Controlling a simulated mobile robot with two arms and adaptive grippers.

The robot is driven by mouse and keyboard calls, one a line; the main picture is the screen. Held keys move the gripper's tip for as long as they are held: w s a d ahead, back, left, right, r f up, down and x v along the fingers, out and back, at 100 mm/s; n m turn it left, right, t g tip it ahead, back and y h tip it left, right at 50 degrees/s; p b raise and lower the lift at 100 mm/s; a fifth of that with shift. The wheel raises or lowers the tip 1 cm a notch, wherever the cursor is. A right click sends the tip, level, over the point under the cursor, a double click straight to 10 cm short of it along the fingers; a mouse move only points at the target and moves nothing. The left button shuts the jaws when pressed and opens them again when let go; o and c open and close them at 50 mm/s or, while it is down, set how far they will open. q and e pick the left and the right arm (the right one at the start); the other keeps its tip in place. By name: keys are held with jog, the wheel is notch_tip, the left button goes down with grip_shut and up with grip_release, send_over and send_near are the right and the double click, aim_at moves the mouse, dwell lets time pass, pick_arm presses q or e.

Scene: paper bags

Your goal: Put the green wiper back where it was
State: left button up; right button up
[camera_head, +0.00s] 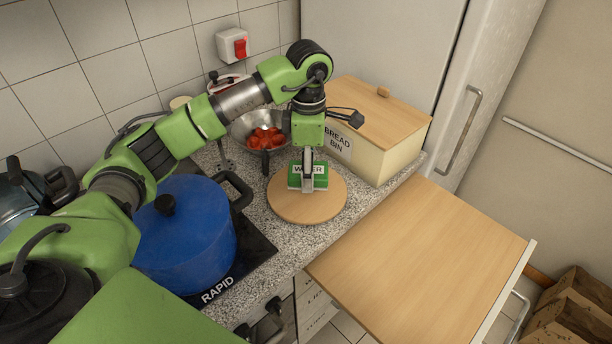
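The green wiper (320,182), a small green block with a white label, is at the back part of the round wooden board (305,212). Whether it rests on the board or is held just above it I cannot tell. My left gripper (308,180) points straight down at the wiper. One finger crosses the front of its label and hides the middle letters. The far finger is hidden, so I cannot tell if the grip is closed on it. My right gripper is not in view.
A wooden-lidded bread bin (388,135) stands right of the board. A metal pan with red pieces (265,137) is behind it. A blue pot (185,240) sits on the hob at left. A pale wooden surface (420,265) lies in front, mostly clear.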

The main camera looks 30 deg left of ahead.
pick_arm(q)
jog(key=shift+w+a+f, duration=0.3)
jog(key=shift+w+f, duration=0.05)
jog(key=shift+f, duration=0.15)
jog(key=f+p, duration=0.2)
jog(key=f, duration=0.1)
jog(key=shift+w+a+f, duration=0.1)
jog(key=shift+w+a, duration=0.05)
jog(key=shift+a, duration=0.05)
jog(key=shift+f, duration=0.25)
jog(key=shift+f, duration=0.1)
jog(key=shift+f, duration=0.15)
jog(key=o, duration=1.2)
jog(key=shift+c, duration=0.2)
